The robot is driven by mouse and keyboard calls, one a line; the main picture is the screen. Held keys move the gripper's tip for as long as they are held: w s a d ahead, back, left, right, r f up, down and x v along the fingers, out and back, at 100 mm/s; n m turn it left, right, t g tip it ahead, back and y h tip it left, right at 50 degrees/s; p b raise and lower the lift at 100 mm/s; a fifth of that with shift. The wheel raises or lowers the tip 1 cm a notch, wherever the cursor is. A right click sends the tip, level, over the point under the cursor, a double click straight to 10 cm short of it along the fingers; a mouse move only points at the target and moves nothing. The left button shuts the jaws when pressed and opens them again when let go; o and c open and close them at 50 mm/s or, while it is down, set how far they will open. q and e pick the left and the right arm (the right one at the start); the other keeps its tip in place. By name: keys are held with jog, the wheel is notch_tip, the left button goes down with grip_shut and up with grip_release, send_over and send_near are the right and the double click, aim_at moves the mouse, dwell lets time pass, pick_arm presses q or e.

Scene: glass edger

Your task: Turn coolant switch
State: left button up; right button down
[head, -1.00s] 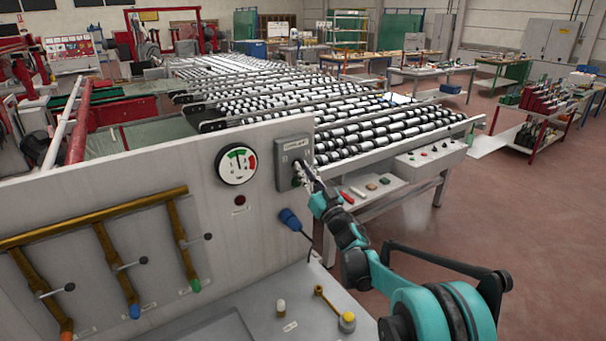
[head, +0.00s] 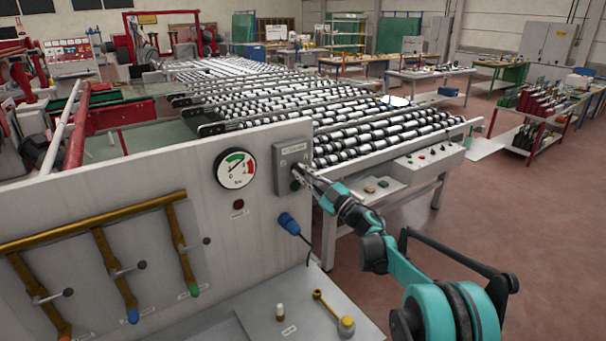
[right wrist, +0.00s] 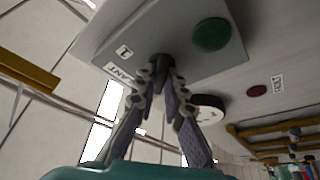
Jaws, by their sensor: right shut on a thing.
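In the right wrist view the box (right wrist: 190,22) fills the upper middle, with a dark knob (right wrist: 160,66), a round green button or lamp (right wrist: 211,35) and a white label partly reading "ANT". My right gripper (head: 302,178) is at the box's lower right in the head view. In the right wrist view its fingertips (right wrist: 160,78) are shut on the dark knob from both sides. The tips partly hide the knob, and its exact angle is unclear. My left gripper is out of view.
A round gauge (head: 235,168) and a dark red button (head: 238,204) are left of the box. A blue plug (head: 289,223) with a cable hangs below. Brass pipes (head: 100,225) with valve handles run along the left panel. A roller conveyor (head: 370,140) lies behind.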

jog(key=shift+n, duration=0.3)
jog(key=c, duration=1.6)
grip_release()
jog(key=v, duration=1.2)
